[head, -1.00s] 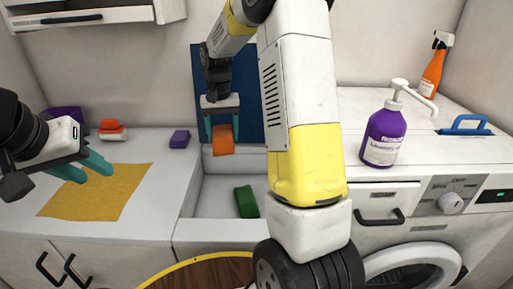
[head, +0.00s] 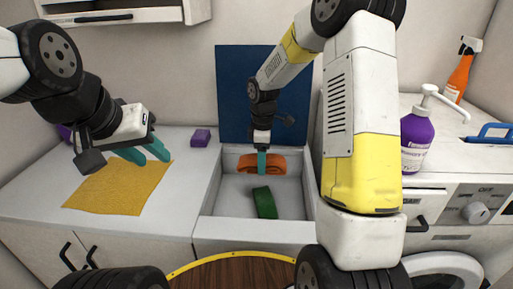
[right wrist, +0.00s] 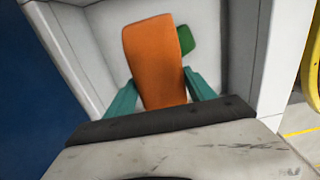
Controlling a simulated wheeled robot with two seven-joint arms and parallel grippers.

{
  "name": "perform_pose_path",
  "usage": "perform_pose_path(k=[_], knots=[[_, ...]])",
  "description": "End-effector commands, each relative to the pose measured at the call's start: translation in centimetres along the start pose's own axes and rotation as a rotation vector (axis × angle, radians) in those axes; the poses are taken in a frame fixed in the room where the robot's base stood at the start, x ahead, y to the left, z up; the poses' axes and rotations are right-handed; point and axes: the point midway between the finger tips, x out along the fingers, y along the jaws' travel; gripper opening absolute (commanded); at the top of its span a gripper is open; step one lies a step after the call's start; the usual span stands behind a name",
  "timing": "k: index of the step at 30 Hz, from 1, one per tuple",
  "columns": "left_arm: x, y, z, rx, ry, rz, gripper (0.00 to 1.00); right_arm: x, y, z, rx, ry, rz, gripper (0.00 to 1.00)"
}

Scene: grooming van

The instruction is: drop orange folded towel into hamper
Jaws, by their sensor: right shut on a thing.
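The orange folded towel (head: 275,163) is held in my right gripper (head: 262,162), at the back of the white open-topped hamper (head: 250,228). In the right wrist view the orange towel (right wrist: 155,60) lies between the two teal fingers (right wrist: 160,93), with the hamper's inside behind it. Whether it touches the hamper's back wall, I cannot tell. A green folded towel (head: 264,203) lies on the hamper floor and also shows, partly hidden, in the right wrist view (right wrist: 185,40). My left gripper (head: 145,152) is open and empty above the counter.
A yellow cloth (head: 118,190) lies flat on the left counter (head: 40,200), with a purple folded item (head: 201,136) behind it. A blue panel (head: 235,90) stands behind the hamper. A purple pump bottle (head: 416,140) and orange spray bottle (head: 459,75) stand on the right.

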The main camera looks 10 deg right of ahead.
Motion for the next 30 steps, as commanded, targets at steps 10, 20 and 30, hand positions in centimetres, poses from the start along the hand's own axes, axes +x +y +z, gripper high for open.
perform_pose_path(k=[10,20,30], knots=[[0.0,0.0,0.0,0.000,0.000,0.000,0.36,3.5,0.0,0.0,0.003,0.000,0.000,0.23],[0.0,0.0,0.0,0.000,0.000,0.000,0.36,3.9,0.0,0.0,0.003,0.000,0.001,0.23],[0.0,0.0,0.0,0.000,0.000,0.000,0.36,3.9,0.0,0.0,0.004,0.000,0.001,0.88]])
